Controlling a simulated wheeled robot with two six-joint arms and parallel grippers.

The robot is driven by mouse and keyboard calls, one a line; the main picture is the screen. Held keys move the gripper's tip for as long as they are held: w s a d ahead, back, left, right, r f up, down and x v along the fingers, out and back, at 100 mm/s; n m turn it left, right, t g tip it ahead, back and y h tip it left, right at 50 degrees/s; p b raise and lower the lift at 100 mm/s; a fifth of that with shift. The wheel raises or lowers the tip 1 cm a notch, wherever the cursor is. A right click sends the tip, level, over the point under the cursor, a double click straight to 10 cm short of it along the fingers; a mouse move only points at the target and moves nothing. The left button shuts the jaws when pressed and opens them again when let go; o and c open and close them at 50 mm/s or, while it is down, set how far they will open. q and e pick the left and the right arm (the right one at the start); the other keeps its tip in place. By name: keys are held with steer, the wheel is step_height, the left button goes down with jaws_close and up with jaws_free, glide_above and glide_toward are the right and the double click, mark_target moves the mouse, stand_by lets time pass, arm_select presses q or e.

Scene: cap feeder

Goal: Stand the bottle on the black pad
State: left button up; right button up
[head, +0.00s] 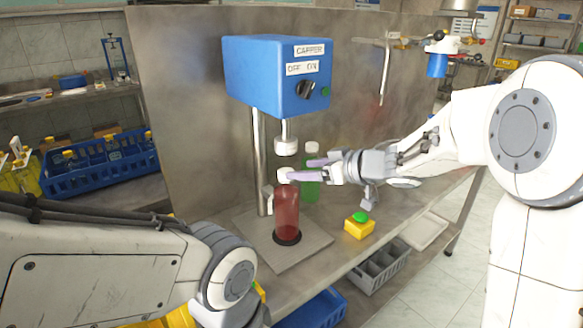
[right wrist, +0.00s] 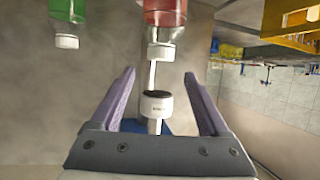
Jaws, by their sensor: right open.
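A red bottle (head: 286,212) with a white cap (head: 285,174) stands upright on the black pad (head: 287,239) under the blue capper. The pad shows as a dark ring around the bottle's bottom. My right gripper (head: 302,169) is open at cap height, just right of the bottle's top. In the right wrist view, the red bottle (right wrist: 165,14) appears upside down, beyond the spread fingertips, and I see nothing held between the fingers. My left arm comes in at lower left, but its gripper is outside the picture.
The blue capper (head: 262,75) has a white head (head: 287,146) right above the bottle. A green bottle (head: 310,190) stands behind my right fingers. A yellow box with a green button (head: 359,226) is at the right. A grey crate (head: 380,268) is below the bench edge.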

steer(key=v, duration=0.5)
steer(key=shift+p, duration=0.3)
steer(key=s+a+f+g+h, duration=0.1)
steer(key=s+f+g+h, duration=0.2)
steer(key=s, duration=0.7)
steer(key=s+a+f+m+g+h, duration=0.1)
steer(key=s+f+g+h, duration=0.2)
steer(key=s, duration=0.8)
steer(key=s+a+f+m+g+h, duration=0.1)
steer(key=s+f+g+h, duration=0.2)
steer(key=s+f, duration=0.4)
steer(key=s, duration=0.4)
steer(key=shift+s+a, duration=0.2)
steer(key=shift+s, duration=0.05)
